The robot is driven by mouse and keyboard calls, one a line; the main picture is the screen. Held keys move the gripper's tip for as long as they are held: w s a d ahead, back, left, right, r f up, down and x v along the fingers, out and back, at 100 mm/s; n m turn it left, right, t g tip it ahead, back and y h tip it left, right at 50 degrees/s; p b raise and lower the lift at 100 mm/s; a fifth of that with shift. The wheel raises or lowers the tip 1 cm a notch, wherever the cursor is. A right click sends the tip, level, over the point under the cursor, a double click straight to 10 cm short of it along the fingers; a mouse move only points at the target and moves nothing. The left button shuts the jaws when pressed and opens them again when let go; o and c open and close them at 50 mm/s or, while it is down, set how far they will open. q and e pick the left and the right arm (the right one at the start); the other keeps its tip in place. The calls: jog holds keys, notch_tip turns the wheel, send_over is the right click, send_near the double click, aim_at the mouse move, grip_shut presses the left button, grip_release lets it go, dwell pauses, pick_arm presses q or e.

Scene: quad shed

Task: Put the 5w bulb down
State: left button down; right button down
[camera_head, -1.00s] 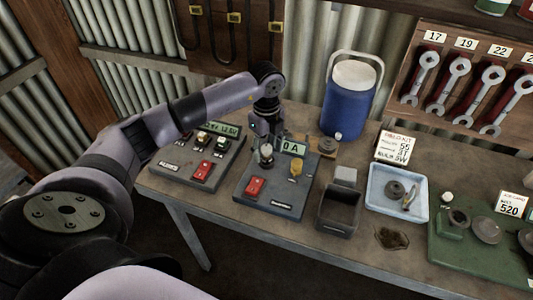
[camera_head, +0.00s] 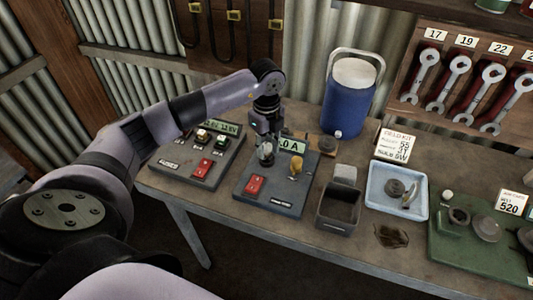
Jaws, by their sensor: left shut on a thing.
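My left gripper (camera_head: 265,138) points down over the grey tester box (camera_head: 277,203) that has a red switch and a display reading about "0 A". It is shut on a small clear bulb (camera_head: 265,154), held upright below the fingers at the box's upper left. I cannot tell whether the bulb's base touches the box or a socket on it. The fingers hide part of the display. A small white bulb-like thing (camera_head: 447,195) shows at the green mat's upper left. My right gripper is not in view.
A second grey box (camera_head: 182,172) with a display and red switch stands left. To the right are a dark open bin (camera_head: 338,213), a light blue tray (camera_head: 383,205) with small parts, and a green mat (camera_head: 460,250). A blue cooler (camera_head: 348,108) stands behind.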

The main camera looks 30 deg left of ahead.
aim_at(267, 142)
pick_arm(q)
jog(key=shift+r, duration=0.15)
notch_tip(267, 142, up, 10)
jog(key=b, duration=0.2)
jog(key=shift+w+b, duration=0.15)
jog(key=shift+b, duration=0.25)
notch_tip(267, 142, up, 10)
jog(key=p, duration=0.1)
